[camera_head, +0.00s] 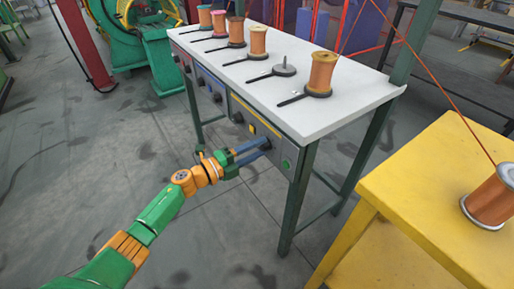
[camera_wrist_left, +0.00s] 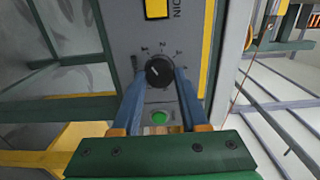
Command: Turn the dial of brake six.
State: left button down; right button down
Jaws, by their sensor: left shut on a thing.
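The black round dial (camera_wrist_left: 159,71) with a white pointer line sits on a grey panel, with printed marks around it and a green button (camera_wrist_left: 160,117) beside it. My left gripper (camera_head: 267,146) reaches the right end of the bench's front panel. In the left wrist view its two blue fingers (camera_wrist_left: 163,76) lie on both sides of the dial, shut on it. The fingers hide the dial in the head view, where the green button (camera_head: 286,164) shows to their right. The pointer slants toward the upper left in the wrist view. My right gripper is not in view.
The white bench top (camera_head: 325,118) carries several spools, among them a copper one (camera_head: 322,72) at the right end, and a bare spindle (camera_head: 285,69). Another dial (camera_head: 238,118) is left along the panel. A yellow stand (camera_head: 425,190) is at right. Open floor lies in front.

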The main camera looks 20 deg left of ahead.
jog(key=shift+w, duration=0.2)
pick_arm(q)
jog(key=shift+c, duration=2.2)
grip_release()
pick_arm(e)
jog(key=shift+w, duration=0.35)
pick_arm(q)
jog(key=shift+s+a, duration=0.25)
jog(key=v, duration=0.6)
jog(key=shift+s+p, duration=0.2)
jog(key=shift+p, duration=0.25)
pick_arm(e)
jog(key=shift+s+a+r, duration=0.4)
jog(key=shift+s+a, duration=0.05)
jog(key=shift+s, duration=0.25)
pick_arm(q)
jog(key=shift+a, duration=0.1)
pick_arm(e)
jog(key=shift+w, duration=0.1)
